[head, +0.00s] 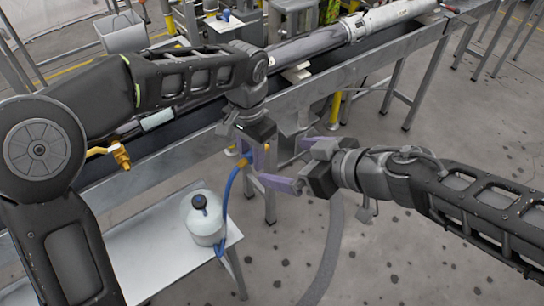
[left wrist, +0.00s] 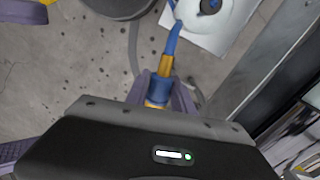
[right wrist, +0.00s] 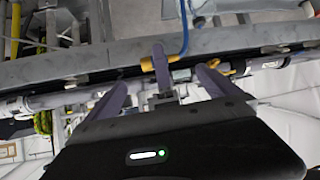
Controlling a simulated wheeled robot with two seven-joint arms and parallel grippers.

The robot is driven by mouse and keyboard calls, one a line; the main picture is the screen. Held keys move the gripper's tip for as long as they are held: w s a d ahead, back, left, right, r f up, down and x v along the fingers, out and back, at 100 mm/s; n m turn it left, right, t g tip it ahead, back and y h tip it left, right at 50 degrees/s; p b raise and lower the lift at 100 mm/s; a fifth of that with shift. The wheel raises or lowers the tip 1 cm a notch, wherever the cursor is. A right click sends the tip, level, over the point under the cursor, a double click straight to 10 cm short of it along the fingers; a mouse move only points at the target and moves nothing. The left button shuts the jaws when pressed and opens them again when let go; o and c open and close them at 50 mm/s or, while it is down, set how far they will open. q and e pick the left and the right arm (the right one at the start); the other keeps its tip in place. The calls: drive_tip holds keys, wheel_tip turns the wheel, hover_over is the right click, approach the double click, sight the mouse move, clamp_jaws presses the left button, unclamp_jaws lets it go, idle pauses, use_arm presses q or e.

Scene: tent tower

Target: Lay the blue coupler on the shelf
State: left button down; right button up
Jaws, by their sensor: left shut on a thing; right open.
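The blue coupler (left wrist: 156,98) with its brass-coloured fitting is between the two purple fingers of my left gripper (left wrist: 160,92), which is shut on it. In the head view my left gripper (head: 254,158) hangs above the floor, right of the shelf; the coupler there is mostly hidden by the fingers. A blue hose (head: 226,190) runs from it down to a white tank (head: 206,218). The tank stands on the pale shelf (head: 160,255) at lower left. My right gripper (head: 297,165) is open and empty, close beside the left one; its spread fingers show in the right wrist view (right wrist: 160,88).
A long metal trough (head: 330,75) with a pipe (head: 310,43) crosses behind the grippers. A yellow valve (head: 120,155) sits at its near side, by my left arm. The shelf's left and front surface is bare. A grey hose (head: 330,250) lies on the floor.

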sight(248, 158)
drive_tip(key=x, duration=1.1)
drive_tip(key=shift+f, duration=0.15)
drive_tip(key=shift+w+a, duration=0.1)
drive_tip(key=shift+c, duration=0.2)
drive_tip(key=c, duration=1.4)
use_arm(q)
drive_tip(key=c, duration=1)
unclamp_jaws()
use_arm(e)
drive_tip(key=shift+o, duration=0.2)
use_arm(q)
wheel_tip(248, 158, up, 8)
drive_tip(key=shift+f, duration=0.2)
